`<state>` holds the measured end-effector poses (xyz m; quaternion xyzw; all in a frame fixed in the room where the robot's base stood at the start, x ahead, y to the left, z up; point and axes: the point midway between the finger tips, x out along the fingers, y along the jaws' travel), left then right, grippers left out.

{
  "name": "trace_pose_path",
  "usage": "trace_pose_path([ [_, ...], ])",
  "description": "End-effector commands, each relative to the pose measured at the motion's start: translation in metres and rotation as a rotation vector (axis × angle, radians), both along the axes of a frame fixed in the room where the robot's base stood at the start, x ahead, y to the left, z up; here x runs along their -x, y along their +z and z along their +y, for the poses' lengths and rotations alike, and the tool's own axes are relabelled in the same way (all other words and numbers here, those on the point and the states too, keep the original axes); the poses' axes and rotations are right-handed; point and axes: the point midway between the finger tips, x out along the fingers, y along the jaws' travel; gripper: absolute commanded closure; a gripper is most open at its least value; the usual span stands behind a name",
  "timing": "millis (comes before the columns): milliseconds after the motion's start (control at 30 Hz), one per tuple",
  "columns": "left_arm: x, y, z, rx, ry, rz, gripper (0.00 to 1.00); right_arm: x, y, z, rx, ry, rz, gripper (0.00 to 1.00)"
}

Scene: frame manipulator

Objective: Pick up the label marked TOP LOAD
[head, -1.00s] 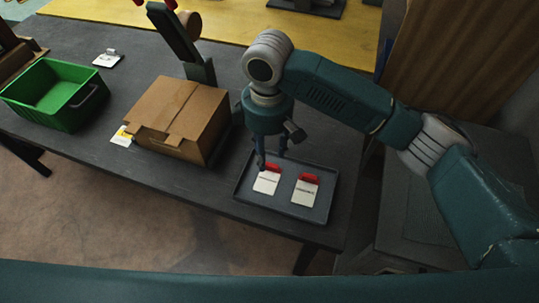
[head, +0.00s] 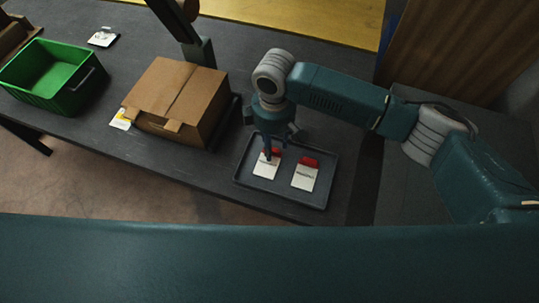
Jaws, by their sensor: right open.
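Two white labels with red tops lie side by side in a dark grey tray (head: 279,197). The left label (head: 264,171) is partly covered by my right gripper, and the right label (head: 305,177) lies clear of it. The print on both is too small to read, so I cannot tell which says TOP LOAD. My right gripper (head: 273,156) points down over the left label's red end, its fingers open. I cannot tell whether the fingers touch the label. My left gripper is not in view.
A cardboard box (head: 178,95) stands left of the tray, with a white and yellow card (head: 121,119) beside it. A green crate (head: 50,78) stands at the far left. A small white item (head: 103,38) lies behind.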

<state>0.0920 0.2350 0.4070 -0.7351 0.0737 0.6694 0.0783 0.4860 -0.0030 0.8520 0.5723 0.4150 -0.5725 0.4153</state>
Motion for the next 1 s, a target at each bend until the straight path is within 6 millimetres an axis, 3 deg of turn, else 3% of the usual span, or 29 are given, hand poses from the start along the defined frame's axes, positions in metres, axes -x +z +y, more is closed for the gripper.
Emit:
trace_pose_path([
  [100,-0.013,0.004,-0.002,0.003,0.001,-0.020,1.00,0.001,-0.010,0.000,0.001,0.001,0.001,0.57],
  [333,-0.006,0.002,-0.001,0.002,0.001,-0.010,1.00,0.000,-0.012,0.001,-0.001,0.002,0.000,0.57],
  [533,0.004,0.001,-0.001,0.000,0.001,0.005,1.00,0.000,-0.012,0.001,-0.001,0.002,0.000,0.95],
  [567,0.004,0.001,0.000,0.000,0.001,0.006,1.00,0.000,-0.012,0.001,-0.001,0.002,0.000,0.98],
  [1000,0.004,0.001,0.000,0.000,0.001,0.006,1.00,0.000,-0.009,0.001,-0.001,0.002,-0.001,0.98],
])
